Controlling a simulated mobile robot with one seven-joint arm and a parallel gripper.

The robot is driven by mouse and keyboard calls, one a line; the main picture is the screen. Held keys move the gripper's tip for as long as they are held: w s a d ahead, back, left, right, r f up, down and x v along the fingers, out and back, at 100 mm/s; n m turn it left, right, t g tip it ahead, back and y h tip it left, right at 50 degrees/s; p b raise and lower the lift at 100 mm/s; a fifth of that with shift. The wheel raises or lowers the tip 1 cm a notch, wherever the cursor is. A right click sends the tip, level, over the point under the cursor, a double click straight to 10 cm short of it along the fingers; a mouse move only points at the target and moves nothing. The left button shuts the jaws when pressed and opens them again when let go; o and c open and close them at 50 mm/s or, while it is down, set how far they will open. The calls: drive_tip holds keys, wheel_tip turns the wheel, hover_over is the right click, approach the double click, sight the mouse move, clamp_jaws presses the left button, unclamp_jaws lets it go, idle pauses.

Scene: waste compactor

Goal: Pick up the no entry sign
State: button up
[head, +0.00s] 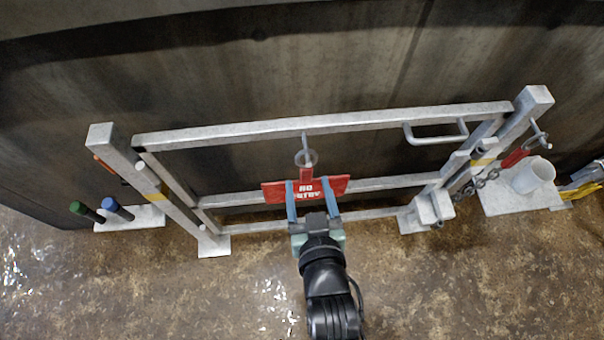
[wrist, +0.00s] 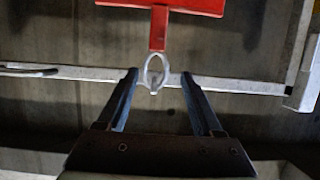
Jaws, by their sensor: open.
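The red no entry sign (head: 335,184) with white lettering hangs in front of the grey metal gate. Its narrow red tab (wrist: 158,28) joins a metal ring (wrist: 151,75), which hangs on a hook at the gate's top rail (head: 240,134). My gripper (head: 308,183) is open, its two blue fingers overlapping the sign in the head view. In the wrist view the scene appears upside down, and the fingertips of my gripper (wrist: 158,76) show either side of the ring. Contact with the sign cannot be told. Part of the lettering is hidden by the fingers.
A bent handle (head: 436,133) sticks out from the gate's right side. Gate posts (head: 145,185) stand on foot plates. Blue- and green-topped posts (head: 112,206) stand at left. The floor in front is clear.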

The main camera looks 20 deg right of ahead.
sight(308, 175)
drive_tip(key=shift+g, duration=0.3)
drive_tip(key=w+f, duration=0.1)
drive_tip(key=f, duration=0.1)
drive_tip(key=w+d+f+b, duration=0.1)
drive_tip(key=w+f, duration=0.1)
drive_tip(key=w+d+f, duration=0.1)
drive_tip(key=w, duration=0.1)
drive_tip(key=shift+d+f, duration=0.2)
drive_tip(key=shift+f, duration=0.2)
drive_tip(key=b+x, duration=0.1)
drive_tip(key=x, duration=0.1)
drive_tip(key=b+x, duration=0.1)
drive_tip(key=x, duration=0.2)
drive_tip(key=shift+a+f, duration=0.1)
drive_tip(key=shift+f, duration=0.3)
clamp_jaws()
drive_tip(key=shift+r, duration=0.1)
idle(0.4)
